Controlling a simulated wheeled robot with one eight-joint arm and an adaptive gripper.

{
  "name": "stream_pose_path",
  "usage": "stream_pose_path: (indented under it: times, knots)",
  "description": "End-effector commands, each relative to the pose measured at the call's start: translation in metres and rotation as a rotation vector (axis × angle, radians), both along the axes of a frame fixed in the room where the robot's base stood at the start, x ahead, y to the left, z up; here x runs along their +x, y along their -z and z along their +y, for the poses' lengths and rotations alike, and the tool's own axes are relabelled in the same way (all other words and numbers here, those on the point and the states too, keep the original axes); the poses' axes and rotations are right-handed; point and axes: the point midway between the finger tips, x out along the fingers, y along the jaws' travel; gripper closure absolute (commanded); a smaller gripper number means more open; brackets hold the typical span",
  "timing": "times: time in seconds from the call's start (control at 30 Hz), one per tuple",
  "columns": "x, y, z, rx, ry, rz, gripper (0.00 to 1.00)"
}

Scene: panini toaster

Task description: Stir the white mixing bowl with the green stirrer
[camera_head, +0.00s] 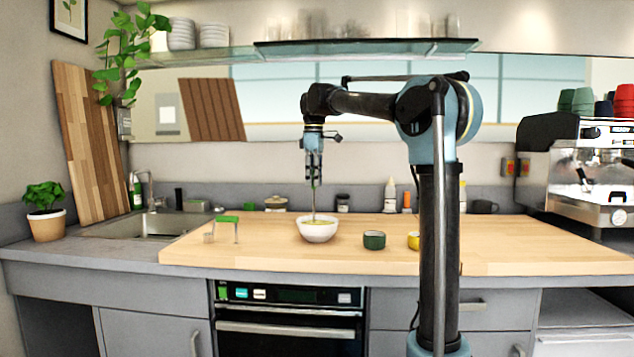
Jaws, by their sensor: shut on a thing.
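The white mixing bowl (318,234) stands on the wooden countertop near the middle, with something yellowish inside. My gripper (314,180) is above the bowl, pointing straight down, and is shut on the stirrer (314,203). The stirrer is a thin, upright stick with a greenish look. Its lower end reaches down into the bowl, and its tip is hidden in the contents. Whether the stirrer touches the bowl's wall cannot be told.
A small stand with a green top (228,220) is left of the bowl. A dark green cup (374,240) and a yellow cup (414,240) stand to its right. Bottles and jars line the back. A coffee machine (590,170) is at right, a sink (150,224) at left.

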Motion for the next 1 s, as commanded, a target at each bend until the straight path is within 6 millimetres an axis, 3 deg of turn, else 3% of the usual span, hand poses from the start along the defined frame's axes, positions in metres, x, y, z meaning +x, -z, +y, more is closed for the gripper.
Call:
stream_pose_path:
  times: [0.23,0.6,1.0]
  knots:
    - [-0.003,0.0,0.002,0.0,-0.001,0.0,1.0]
    - [-0.025,0.0,0.016,0.0,0.0,0.0,1.0]
    - [-0.029,0.0,0.014,0.0,0.0,0.0,1.0]
